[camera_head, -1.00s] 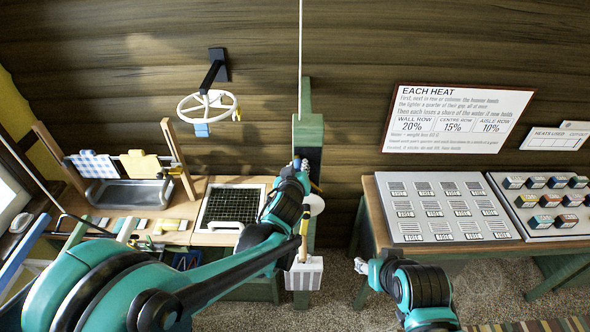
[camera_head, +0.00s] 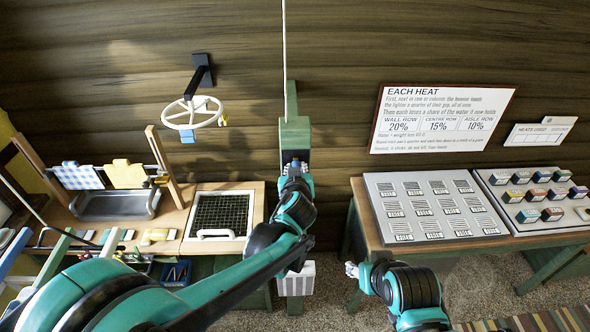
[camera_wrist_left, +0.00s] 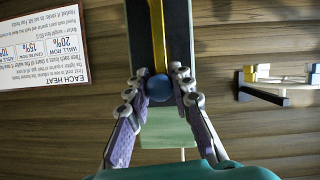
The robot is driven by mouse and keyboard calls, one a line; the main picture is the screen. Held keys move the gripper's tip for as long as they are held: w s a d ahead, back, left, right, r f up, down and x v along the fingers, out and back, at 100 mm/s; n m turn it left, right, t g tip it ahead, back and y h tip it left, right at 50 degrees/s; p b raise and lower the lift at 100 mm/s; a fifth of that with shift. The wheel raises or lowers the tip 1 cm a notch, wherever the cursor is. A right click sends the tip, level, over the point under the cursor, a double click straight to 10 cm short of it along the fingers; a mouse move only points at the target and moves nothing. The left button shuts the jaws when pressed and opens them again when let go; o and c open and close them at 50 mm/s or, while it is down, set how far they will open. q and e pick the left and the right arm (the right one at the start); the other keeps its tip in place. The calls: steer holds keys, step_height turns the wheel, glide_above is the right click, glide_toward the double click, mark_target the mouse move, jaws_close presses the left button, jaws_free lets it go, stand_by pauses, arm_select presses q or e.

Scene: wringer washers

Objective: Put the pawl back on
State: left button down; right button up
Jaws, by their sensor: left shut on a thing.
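My left gripper (camera_head: 295,164) is at the dark face of a green post (camera_head: 295,133) against the wall. In the left wrist view the left gripper (camera_wrist_left: 160,84) is shut on a blue ball knob (camera_wrist_left: 159,88) at the end of a yellow bar (camera_wrist_left: 157,35). The bar lies along the black strip (camera_wrist_left: 178,40) of the post. I cannot tell whether this yellow bar is the pawl or whether it touches the post. My right gripper (camera_head: 352,270) is low at the centre right, away from the post; its fingers are too small to read.
A white hand wheel (camera_head: 192,112) sticks out from the wall at the left. A bench with a mesh tray (camera_head: 220,213) stands left of the post. A white block (camera_head: 295,280) hangs below my left arm. A table with a grey panel (camera_head: 425,208) stands at the right.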

arm_select(q)
steer(key=c, duration=1.3)
jaws_free()
steer(key=shift+d, duration=0.15)
steer(key=v, duration=1.2)
steer(key=shift+r, duration=0.1)
steer(key=s+a+f+g+y+b, duration=0.1)
steer(key=s+a+f+g+b, duration=0.15)
steer(key=a+f+b, duration=0.35)
steer(key=s+a+f+g+y+b, duration=0.1)
steer(key=s+a+f+b, duration=0.2)
steer(key=a+f+b, duration=0.35)
steer(key=s+a+f+g+b, duration=0.1)
steer(key=s+a+f+b, duration=0.1)
steer(key=f, duration=0.4)
steer(key=s+a+f+g+b, duration=0.1)
steer(key=s+a+f+b, duration=0.2)
steer(key=s+f, duration=0.3)
steer(key=s+a+f+m+g+h+b, duration=0.1)
steer(key=s+a+f+b, duration=0.2)
steer(key=f, duration=0.4)
steer(key=shift+s+a+b, duration=0.15)
steer(key=shift+s+b, duration=0.4)
steer(key=shift+b, duration=0.45)
